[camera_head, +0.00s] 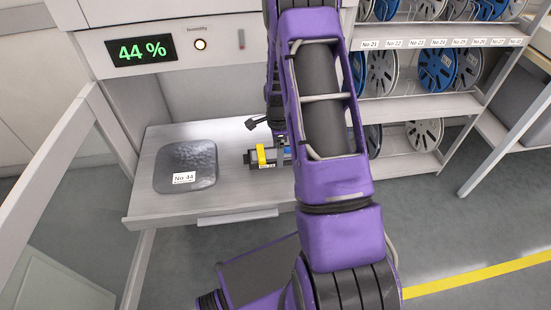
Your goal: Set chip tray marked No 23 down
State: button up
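No chip tray marked No 23 can be made out; my purple arm covers the middle of the view. A dark grey, square tray with rounded corners (200,158) lies flat on the left of the pulled-out light shelf (225,198), and its label reads No 44. My gripper (268,143) is mostly hidden behind my arm, over the shelf to the right of that tray and apart from it. Dark parts and a yellow piece show there. I cannot tell whether the fingers are open, or whether they hold anything.
The cabinet above the shelf has a humidity display (142,50) reading 44 %. An open glazed door (62,165) stands at the left. A rack (425,103) with blue and white reels stands at the right. Bare shelf shows between the No 44 tray and my gripper.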

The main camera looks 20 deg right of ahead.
jog(key=shift+f, duration=1.6)
jog(key=shift+f, duration=0.15)
jog(key=o, duration=1.3)
jog(key=shift+c, duration=0.2)
notch_tip(320, 180, up, 12)
jog(key=shift+r+p, duration=0.15)
jog(key=shift+p, duration=0.6)
